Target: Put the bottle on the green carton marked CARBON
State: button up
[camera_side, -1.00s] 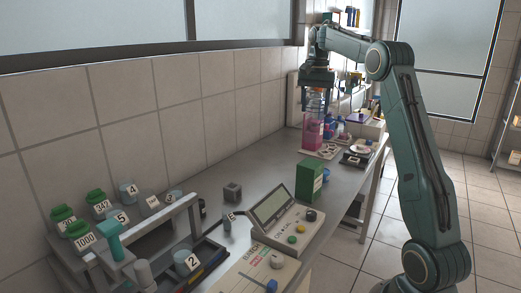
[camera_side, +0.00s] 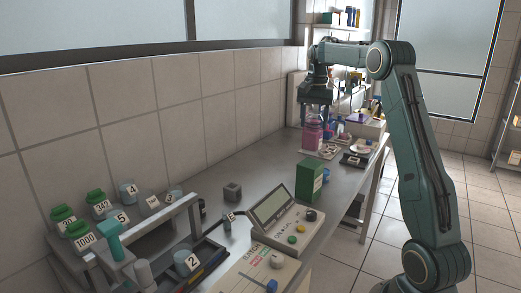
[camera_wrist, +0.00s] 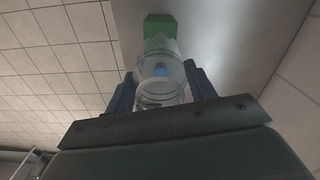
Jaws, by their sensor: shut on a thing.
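In the wrist view the clear bottle (camera_wrist: 160,88) sits between the two fingers of my gripper (camera_wrist: 163,92). The green carton (camera_side: 308,181) stands apart on the bench, nearer the side camera; its lettering is too small to read. A green block, likely this carton (camera_wrist: 160,26), shows beyond the bottle in the wrist view.
A small balance (camera_side: 358,154) and small coloured items stand right of the bottle. A blue cup (camera_side: 326,174) is beside the carton. A control box (camera_side: 283,232) and a rack of numbered jars are nearer. The bench left of the carton is mostly clear.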

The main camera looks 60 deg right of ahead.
aim_at(314, 128)
jog(key=shift+f, duration=1.5)
jog(key=o, duration=1.2)
jog(key=shift+f, duration=0.15)
jog(key=shift+r, duration=6.15)
jog(key=shift+a+r, duration=0.1)
